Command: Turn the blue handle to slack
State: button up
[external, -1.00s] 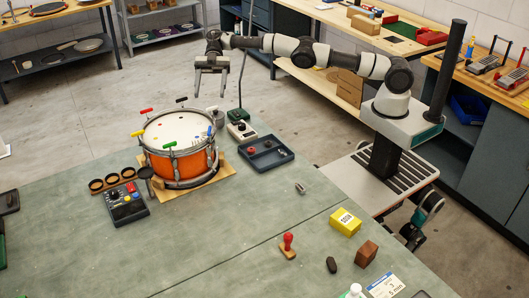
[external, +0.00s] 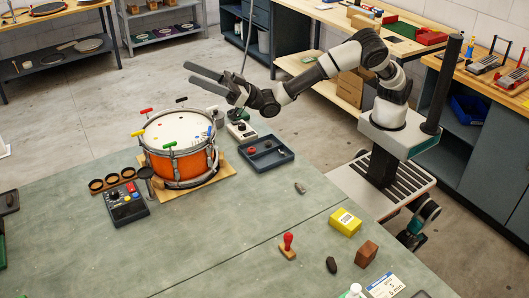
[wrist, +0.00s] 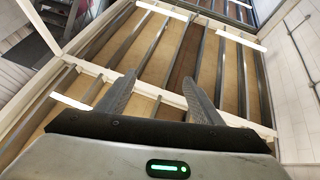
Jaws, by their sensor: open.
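The orange drum (external: 178,168) with a white head stands on a wooden board on the green bench. Coloured handles sit around its rim: a red one (external: 146,111) at the left, a black one (external: 181,100) at the back, and a green one (external: 169,145) at the front. The blue handle (external: 210,131) is small at the drum's right rim; its exact angle is too small to tell. My gripper (external: 190,75) is open and empty, high above and behind the drum, fingers pointing left and up. In the wrist view its two fingers (wrist: 162,88) are apart against the ceiling.
A dark tray (external: 266,153) and a pale device (external: 241,131) lie right of the drum. A control box with knobs (external: 126,204) and a row of round cups (external: 112,181) are at its left. A yellow box (external: 345,222) and a red-handled stamp (external: 288,246) lie nearer. The mid-bench is mostly clear.

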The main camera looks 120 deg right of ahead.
jog(key=s+d+f+m+g+h+b, duration=0.15)
jog(key=s+f+m+g+h, duration=0.5)
jog(key=s+f+g, duration=0.8)
jog(key=t, duration=0.4)
send_near(200, 140)
jog(key=s+a+r, duration=0.4)
jog(key=s+a, duration=0.1)
jog(key=shift+g+h, duration=0.25)
jog(key=x, duration=1.7)
jog(key=shift+w+a+f, duration=0.1)
jog(key=shift+f, duration=0.05)
jog(key=shift+b, duration=0.4)
jog(key=c, duration=1.1)
